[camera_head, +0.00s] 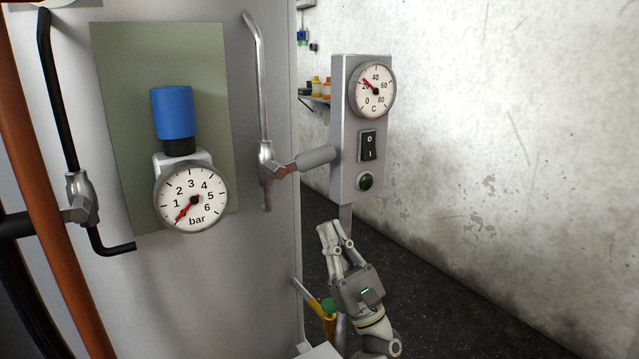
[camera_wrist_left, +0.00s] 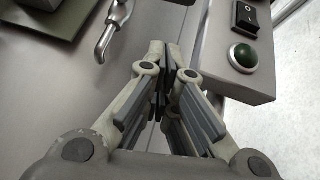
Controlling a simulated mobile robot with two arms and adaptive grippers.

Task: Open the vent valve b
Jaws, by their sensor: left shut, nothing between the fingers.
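My left gripper (camera_head: 329,229) is shut and empty in the head view, pointing up just below the switch box. In the left wrist view its fingertips (camera_wrist_left: 167,55) are together. A metal valve fitting (camera_head: 265,165) with a grey-capped handle (camera_head: 314,159) sits on a steel pipe on the cabinet, above and left of the gripper and apart from it. A bent metal end (camera_wrist_left: 108,38) shows left of the fingertips in the wrist view. A second valve fitting (camera_head: 80,198) sits on a black pipe at the far left. I see no label telling which is vent valve b. My right gripper is not in view.
The switch box (camera_head: 343,180) carries a temperature dial (camera_head: 373,90), a rocker switch (camera_head: 368,146) and a green button (camera_head: 365,182). A bar gauge (camera_head: 191,197) with a blue cap (camera_head: 173,112) is on the cabinet (camera_head: 255,290). Open floor lies at right.

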